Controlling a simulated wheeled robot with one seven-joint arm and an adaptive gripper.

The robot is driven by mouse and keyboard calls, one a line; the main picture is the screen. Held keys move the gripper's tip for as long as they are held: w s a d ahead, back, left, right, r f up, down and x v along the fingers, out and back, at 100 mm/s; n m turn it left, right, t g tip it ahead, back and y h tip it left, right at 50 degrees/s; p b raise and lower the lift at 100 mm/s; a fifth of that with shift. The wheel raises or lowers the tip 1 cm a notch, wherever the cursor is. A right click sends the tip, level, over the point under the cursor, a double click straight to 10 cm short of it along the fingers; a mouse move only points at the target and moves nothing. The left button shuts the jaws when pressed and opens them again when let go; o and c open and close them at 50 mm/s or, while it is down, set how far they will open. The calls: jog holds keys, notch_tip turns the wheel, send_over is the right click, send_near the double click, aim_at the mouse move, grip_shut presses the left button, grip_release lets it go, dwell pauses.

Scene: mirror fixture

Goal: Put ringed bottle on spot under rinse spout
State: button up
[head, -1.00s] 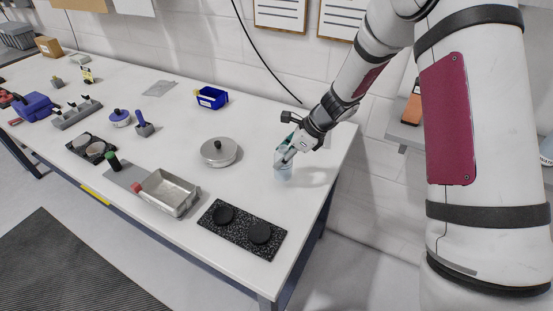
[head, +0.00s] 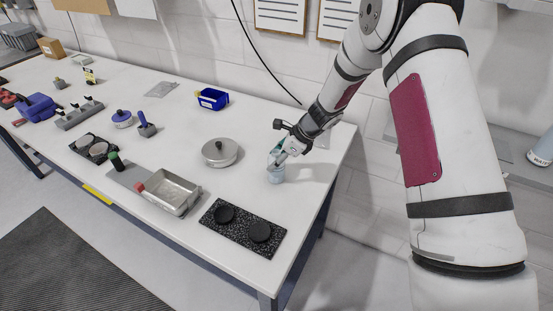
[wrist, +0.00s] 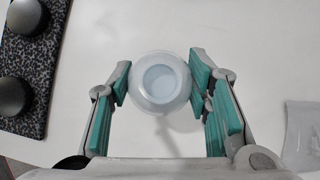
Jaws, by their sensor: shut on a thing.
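A pale, translucent bottle (head: 276,175) is at the right part of the white table in the head view. My gripper (head: 279,157) is shut on its upper part from above. In the wrist view, the bottle (wrist: 161,82) appears from above as a round whitish body with a pale blue centre. The teal finger pads of my gripper (wrist: 160,85) touch it on both sides. The bottle looks upright; whether its base touches the table is unclear. I cannot make out a ring on it. I cannot identify the rinse spout or its spot in these views.
A speckled black mat (head: 240,240) with two black knobs lies in front, left of the bottle. The table between bottle and back wall is mostly clear.

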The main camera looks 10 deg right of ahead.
jog(key=o, duration=1.2)
jog(key=shift+f, duration=0.15)
